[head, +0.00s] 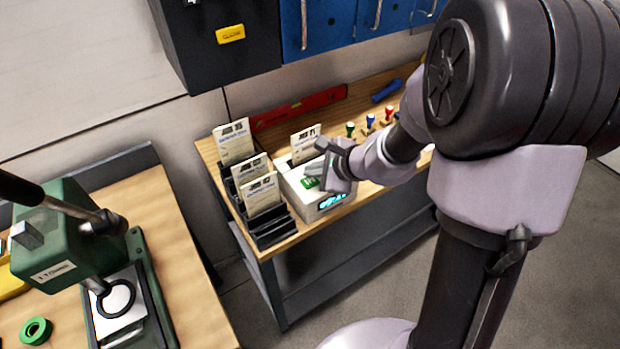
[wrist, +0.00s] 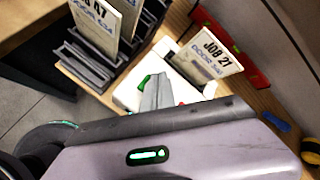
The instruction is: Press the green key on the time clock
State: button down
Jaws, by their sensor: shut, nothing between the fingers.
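The time clock (head: 303,207) is a white box with a lit blue display on its front, on the wooden bench. Its green key (head: 310,182) is on top, partly covered by my gripper (head: 319,173). In the wrist view the green key (wrist: 146,82) shows just beside the tips of my shut, empty gripper (wrist: 156,80). The fingertips are at or just above the clock's top; I cannot tell whether they touch the key. A small red spot (wrist: 183,103) shows on the clock, mostly hidden by my gripper.
A black rack (head: 272,228) with several job cards stands left of the clock. A card reading JOB 21 (wrist: 208,56) stands at the clock's back. A green press (head: 65,240) stands on the left bench.

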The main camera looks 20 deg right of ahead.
aim_at(313, 183)
notch_tip(313, 183, up, 5)
jog(key=p, duration=0.4)
dwell(0.3)
jog(key=s+a+r+n+g+b, duration=0.1)
jog(key=s+a+r+n+b, duration=0.1)
jog(key=s+a+n+b, duration=0.45)
jog(key=s+a+r+n+g+b, duration=0.1)
jog(key=s+a+r+n, duration=0.15)
jog(key=s+n, duration=0.45)
jog(key=s+d+f+n+h+b, duration=0.1)
jog(key=s+d, duration=0.1)
jog(key=s, duration=0.3)
jog(key=s+d+n+h+b, duration=0.1)
jog(key=s+d+n+b, duration=0.1)
jog(key=s, duration=0.3)
jog(key=shift+s+d+f+h, duration=0.3)
jog(key=shift+s+f, duration=0.05)
jog(key=shift+s, duration=0.05)
